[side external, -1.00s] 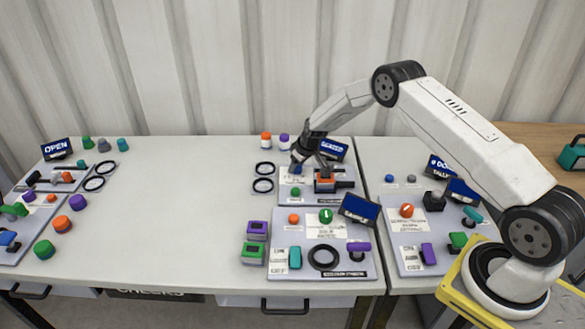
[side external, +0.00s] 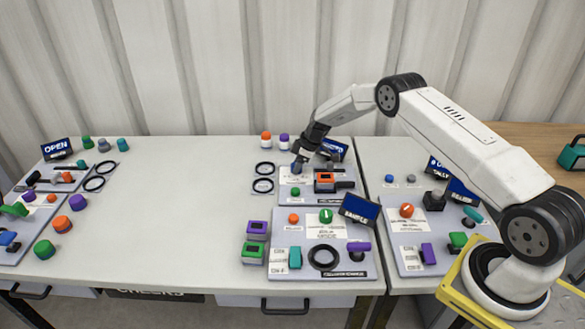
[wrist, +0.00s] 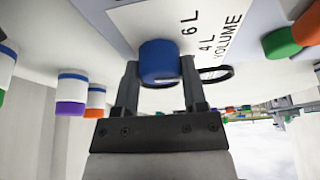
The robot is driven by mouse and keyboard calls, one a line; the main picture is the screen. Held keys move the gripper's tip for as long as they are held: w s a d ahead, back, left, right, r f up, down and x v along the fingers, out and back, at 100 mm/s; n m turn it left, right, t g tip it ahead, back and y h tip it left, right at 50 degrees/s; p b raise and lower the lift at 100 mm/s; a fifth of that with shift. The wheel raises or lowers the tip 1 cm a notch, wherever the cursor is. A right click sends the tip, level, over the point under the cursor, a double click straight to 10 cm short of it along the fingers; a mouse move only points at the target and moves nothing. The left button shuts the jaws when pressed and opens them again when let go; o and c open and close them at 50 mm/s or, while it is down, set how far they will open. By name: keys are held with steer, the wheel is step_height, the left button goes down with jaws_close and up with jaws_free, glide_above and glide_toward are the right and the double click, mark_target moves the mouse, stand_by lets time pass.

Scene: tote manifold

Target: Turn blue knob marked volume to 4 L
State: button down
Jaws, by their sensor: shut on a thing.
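The blue knob (wrist: 158,60) stands between my gripper's two fingers in the wrist view. Its white label plate (wrist: 185,22) reads 6 L, 4 L and VOLUME beside the knob. My gripper (wrist: 160,78) is shut on the knob, one dark finger on each side. In the side view my gripper (side external: 297,166) reaches down onto the left back part of the rear panel (side external: 312,199), where it largely hides the knob. No pointer mark on the knob shows, so I cannot tell its setting.
An orange-and-black device (side external: 325,181) sits just right of my gripper, and a tilted display (side external: 334,149) stands behind it. A green knob (side external: 295,192) is in front. Black rings (side external: 263,185) lie to the left. The table's middle is clear.

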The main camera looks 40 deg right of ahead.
mark_target(307, 171)
steer(key=shift+n+g, duration=0.4)
steer(key=shift+n, duration=0.5)
steer(key=shift+c, duration=0.7)
jaws_free()
steer(key=shift+r, duration=0.1)
steer(key=v, duration=0.7)
steer(key=shift+d+r, duration=0.2)
steer(key=shift+d, duration=0.1)
steer(key=shift+s, duration=0.1)
